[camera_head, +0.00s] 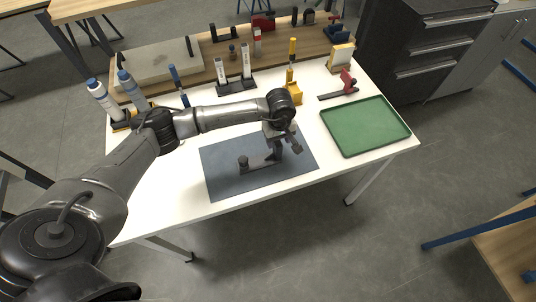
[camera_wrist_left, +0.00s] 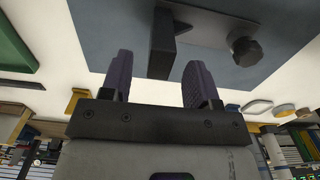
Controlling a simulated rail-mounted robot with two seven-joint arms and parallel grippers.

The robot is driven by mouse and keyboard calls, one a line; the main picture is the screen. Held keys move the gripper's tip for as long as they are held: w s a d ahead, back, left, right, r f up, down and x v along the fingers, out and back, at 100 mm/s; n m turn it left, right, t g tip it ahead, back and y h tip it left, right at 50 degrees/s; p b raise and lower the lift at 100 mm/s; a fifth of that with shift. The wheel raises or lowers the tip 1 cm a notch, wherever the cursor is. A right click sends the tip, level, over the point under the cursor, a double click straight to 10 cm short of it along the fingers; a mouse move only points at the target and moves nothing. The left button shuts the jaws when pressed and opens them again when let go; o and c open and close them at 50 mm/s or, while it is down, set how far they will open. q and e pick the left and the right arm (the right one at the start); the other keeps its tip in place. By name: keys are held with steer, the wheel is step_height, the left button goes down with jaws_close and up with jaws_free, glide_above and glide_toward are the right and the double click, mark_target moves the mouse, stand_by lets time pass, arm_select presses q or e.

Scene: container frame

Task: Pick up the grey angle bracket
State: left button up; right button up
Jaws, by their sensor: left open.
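The dark grey angle bracket (camera_head: 260,162) stands on the blue-grey mat (camera_head: 225,180), with a flat foot, an upright plate and a round black knob at its left end. In the left wrist view the bracket (camera_wrist_left: 205,17) shows at the top, with its upright plate pointing toward my fingers and its knob to the right. My left gripper (camera_head: 283,143) is open, just above the bracket's upright plate and partly covering it in the head view. In the wrist view the fingers of the left gripper (camera_wrist_left: 160,82) are apart with nothing between them. My right gripper is not in view.
A green tray (camera_head: 365,127) lies right of the mat on the white table. A red-and-black clamp (camera_head: 348,82), a yellow-handled tool (camera_head: 292,92) and a rack with white tools (camera_head: 236,84) stand behind. White bottles (camera_head: 103,98) stand at left. The table front is clear.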

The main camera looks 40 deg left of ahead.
arm_select(q)
steer(key=shift+f, duration=2.4)
steer(key=shift+c, duration=0.4)
steer(key=shift+r, duration=0.1)
jaws_close()
